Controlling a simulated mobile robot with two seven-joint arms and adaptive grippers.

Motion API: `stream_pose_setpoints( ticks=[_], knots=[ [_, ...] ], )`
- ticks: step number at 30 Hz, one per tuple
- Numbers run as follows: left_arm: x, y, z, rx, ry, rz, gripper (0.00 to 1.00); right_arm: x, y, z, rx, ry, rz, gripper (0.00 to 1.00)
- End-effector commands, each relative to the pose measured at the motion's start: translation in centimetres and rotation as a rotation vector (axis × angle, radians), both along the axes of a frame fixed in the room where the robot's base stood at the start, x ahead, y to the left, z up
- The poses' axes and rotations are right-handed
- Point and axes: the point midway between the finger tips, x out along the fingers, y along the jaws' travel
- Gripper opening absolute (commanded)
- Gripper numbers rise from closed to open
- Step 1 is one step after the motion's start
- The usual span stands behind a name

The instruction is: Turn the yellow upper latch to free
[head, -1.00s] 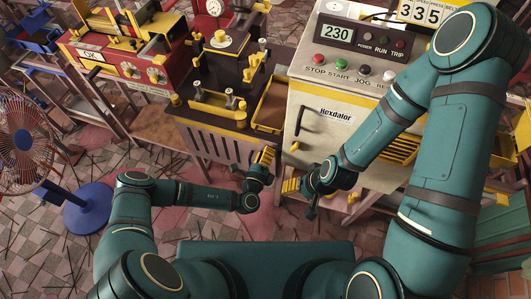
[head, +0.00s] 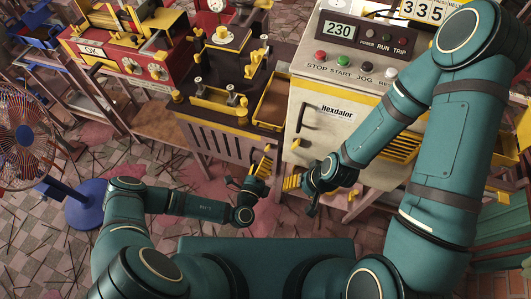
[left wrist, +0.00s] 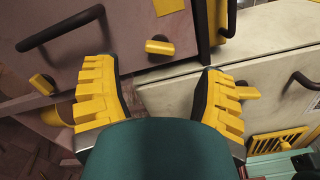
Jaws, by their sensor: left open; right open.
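Several stubby yellow latches show in the left wrist view. One latch (left wrist: 160,47) sits on the brown cabinet front, ahead of the gap between my left fingers. Another latch (left wrist: 42,84) is at the left, and a third yellow piece (left wrist: 246,93) is at the cream cabinet beside my right-hand finger. I cannot tell for sure which is the upper latch. My left gripper (left wrist: 155,70) is open and empty, with ridged yellow fingers apart; it shows in the head view (head: 261,168) low before the cabinets. My right gripper (head: 296,183) is open, close to its right.
The cream Hexdalor cabinet (head: 318,138) has a dark handle (head: 302,117) and buttons above. The brown slatted cabinet (head: 215,145) stands beside it. A fan (head: 25,140) with a blue base is at the far left. Thin sticks litter the tiled floor.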

Motion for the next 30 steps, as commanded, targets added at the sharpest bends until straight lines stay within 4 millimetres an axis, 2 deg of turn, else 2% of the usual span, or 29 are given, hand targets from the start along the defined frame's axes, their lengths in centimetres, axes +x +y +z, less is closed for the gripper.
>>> stream_pose_setpoints(
  ticks=[6,12,30],
  knots=[
    [-3.8,1.3,0.0,0.001,0.002,0.0,0.71,0.0,0.0,0.0,0.0,0.0,0.0,0.61],
    [-5.5,1.8,0.0,0.0,0.0,0.0,0.71,0.0,0.0,0.0,0.0,0.0,0.0,0.61],
    [-5.8,1.9,0.0,0.001,-0.001,-0.001,0.71,0.0,0.0,0.0,0.0,0.0,0.0,0.61]
  ],
)
